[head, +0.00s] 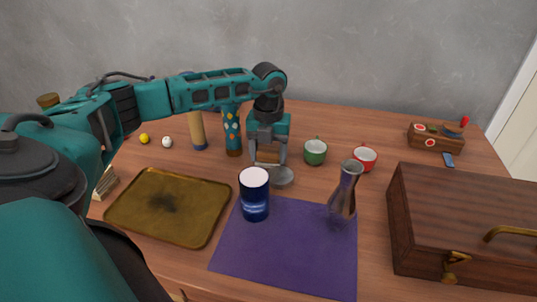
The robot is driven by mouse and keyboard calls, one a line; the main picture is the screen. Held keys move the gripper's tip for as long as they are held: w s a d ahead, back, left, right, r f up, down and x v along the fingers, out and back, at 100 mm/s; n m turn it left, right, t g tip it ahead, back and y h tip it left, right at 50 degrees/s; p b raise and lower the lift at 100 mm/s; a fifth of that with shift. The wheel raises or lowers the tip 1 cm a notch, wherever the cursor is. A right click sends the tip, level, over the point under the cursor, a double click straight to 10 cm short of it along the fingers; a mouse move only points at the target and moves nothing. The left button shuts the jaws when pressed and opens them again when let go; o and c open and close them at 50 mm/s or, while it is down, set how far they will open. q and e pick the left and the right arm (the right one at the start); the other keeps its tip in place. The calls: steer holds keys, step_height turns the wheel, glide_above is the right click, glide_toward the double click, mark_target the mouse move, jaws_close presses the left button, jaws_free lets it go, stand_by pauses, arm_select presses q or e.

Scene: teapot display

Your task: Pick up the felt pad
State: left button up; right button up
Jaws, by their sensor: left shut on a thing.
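My left gripper (267,160) points down over the middle of the table, behind the dark blue canister. It is shut on a small brown block (267,156), which may be the felt pad; its fingers hide part of it. A round grey metal disc (281,177) shows just below and beside the fingertips. I cannot tell whether the block touches the disc. A flat purple mat (290,255) lies at the front. My right gripper is not in view.
The dark blue canister (254,200) and a metal vase (343,195) stand on the mat. A brass tray (165,236) lies left. A wooden case (465,215) fills the right. Two tall cylinders stand behind left.

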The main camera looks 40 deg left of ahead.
mark_target(269, 149)
arm_select(q)
step_height(269, 149, up, 20)
steer(key=p, duration=0.3)
steer(key=shift+p, duration=0.35)
